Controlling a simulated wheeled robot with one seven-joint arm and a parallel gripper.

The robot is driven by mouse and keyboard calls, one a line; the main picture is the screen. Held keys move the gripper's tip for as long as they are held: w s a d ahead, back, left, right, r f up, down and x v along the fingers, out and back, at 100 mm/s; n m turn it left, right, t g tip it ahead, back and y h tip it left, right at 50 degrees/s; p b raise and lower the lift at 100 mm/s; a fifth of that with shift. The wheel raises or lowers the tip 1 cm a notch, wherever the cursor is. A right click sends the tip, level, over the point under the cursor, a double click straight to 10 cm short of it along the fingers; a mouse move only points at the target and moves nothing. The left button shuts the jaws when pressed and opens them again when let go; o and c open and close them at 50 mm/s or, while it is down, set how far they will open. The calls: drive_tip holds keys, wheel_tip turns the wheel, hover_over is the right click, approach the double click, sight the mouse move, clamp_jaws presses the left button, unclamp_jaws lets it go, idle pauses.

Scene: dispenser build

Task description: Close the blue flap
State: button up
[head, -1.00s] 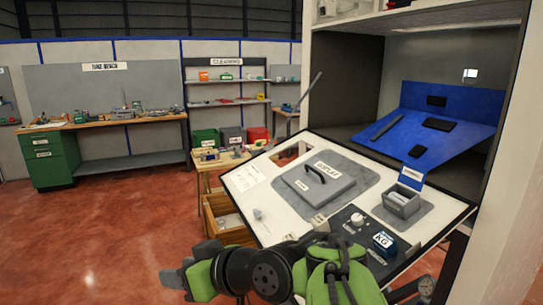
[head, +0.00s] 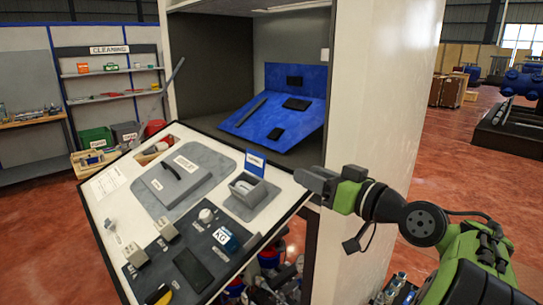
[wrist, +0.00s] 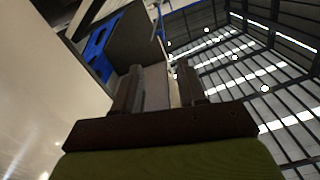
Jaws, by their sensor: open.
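The blue flap (head: 270,115) is a large sloped blue panel inside the open cabinet, with several dark pieces on it. It leans down toward the front from an upright blue back part. A piece of blue also shows at the upper left of the wrist view (wrist: 98,46). My gripper (head: 306,177) is in front of the cabinet's right side wall, near the right edge of the white worktop, apart from the flap. In the wrist view its two fingers (wrist: 158,88) stand apart with nothing held between them.
The tilted white worktop (head: 110,210) in front of the cabinet carries a grey lidded plate (head: 175,178), a small grey bin (head: 247,190) with a blue sign, and a dark control panel (head: 165,265). The cabinet's pale side wall (head: 385,90) stands right beside my arm. Open red floor lies to the right.

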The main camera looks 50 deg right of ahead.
sight(262, 155)
drive_tip(key=w, duration=0.4)
drive_tip(key=w+d+p, duration=0.1)
drive_tip(key=w, duration=0.9)
drive_tip(key=shift+w+d+p, duration=0.15)
drive_tip(key=shift+d+p, duration=0.15)
drive_tip(key=shift+d, duration=0.1)
drive_tip(key=shift+c, duration=0.4)
clamp_jaws()
